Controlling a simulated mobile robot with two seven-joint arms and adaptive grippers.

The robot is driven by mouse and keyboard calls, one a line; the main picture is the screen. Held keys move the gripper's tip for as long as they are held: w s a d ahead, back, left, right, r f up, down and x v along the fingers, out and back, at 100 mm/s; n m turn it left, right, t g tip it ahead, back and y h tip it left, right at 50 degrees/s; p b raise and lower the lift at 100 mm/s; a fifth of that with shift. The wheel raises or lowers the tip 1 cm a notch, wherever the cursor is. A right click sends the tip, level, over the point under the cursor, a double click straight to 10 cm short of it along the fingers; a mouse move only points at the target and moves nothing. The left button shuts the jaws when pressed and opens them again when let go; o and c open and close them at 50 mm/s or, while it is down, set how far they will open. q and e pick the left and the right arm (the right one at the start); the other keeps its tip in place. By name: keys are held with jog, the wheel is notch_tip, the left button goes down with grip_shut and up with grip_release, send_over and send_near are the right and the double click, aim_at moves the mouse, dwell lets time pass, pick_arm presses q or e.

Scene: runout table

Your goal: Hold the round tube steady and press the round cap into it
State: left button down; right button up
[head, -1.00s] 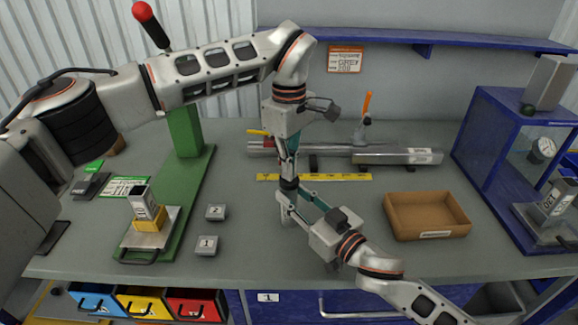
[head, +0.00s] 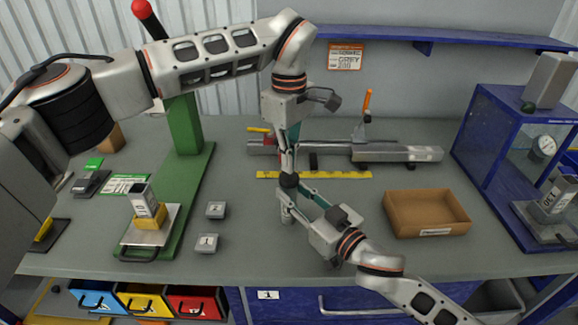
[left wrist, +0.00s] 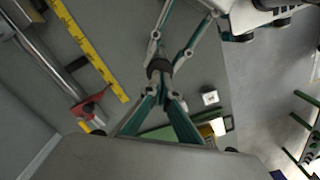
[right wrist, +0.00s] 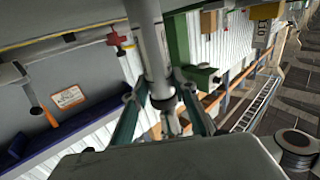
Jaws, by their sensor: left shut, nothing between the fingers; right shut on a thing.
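The round tube (head: 288,215) is a narrow grey upright cylinder near the front middle of the table. My right gripper (head: 286,197) is shut on it from the right; the fingers hide part of it. The round cap (head: 289,180) is dark and sits at the tube's top. It also shows in the left wrist view (left wrist: 158,67). My left gripper (head: 288,168) is shut and empty, pointing down directly above the cap. Its fingertips are at or very near the cap; I cannot tell whether they touch. How deep the cap sits is unclear.
A yellow ruler strip (head: 335,175) and a metal rail with a clamp (head: 398,153) lie behind the grippers. A brown tray (head: 427,228) is to the right. Two small numbered blocks (head: 207,243) and a green press stand (head: 186,130) are to the left.

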aim_at(289, 176)
pick_arm(q)
jog(key=shift+r, duration=2.5)
pick_arm(e)
jog(key=o, duration=1.2)
jog(key=shift+o, duration=0.2)
jog(key=shift+s, duration=0.1)
